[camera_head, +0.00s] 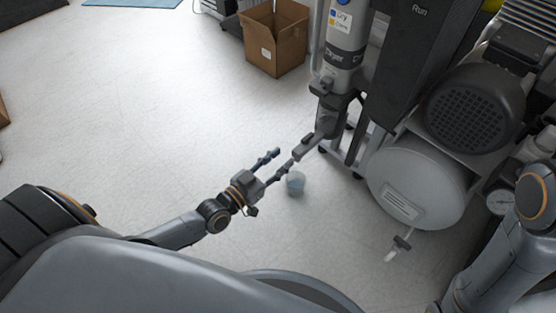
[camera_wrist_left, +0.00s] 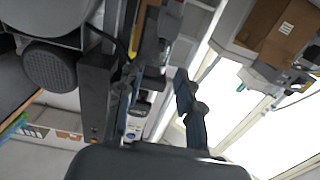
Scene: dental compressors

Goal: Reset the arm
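My left gripper (camera_head: 283,164) is in the middle of the head view with its two fingers spread apart. Nothing shows between the fingers, which also appear apart in the left wrist view (camera_wrist_left: 160,95). One finger lies close to the lower part of the grey dryer column (camera_head: 328,112) in the picture; I cannot tell whether they touch. My right arm (camera_head: 508,262) shows at the lower right of the head view, and its gripper is out of the picture.
The compressor's white tank (camera_head: 416,182) and dark round motor cover (camera_head: 475,108) stand at the right. A cardboard box (camera_head: 274,40) stands at the back.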

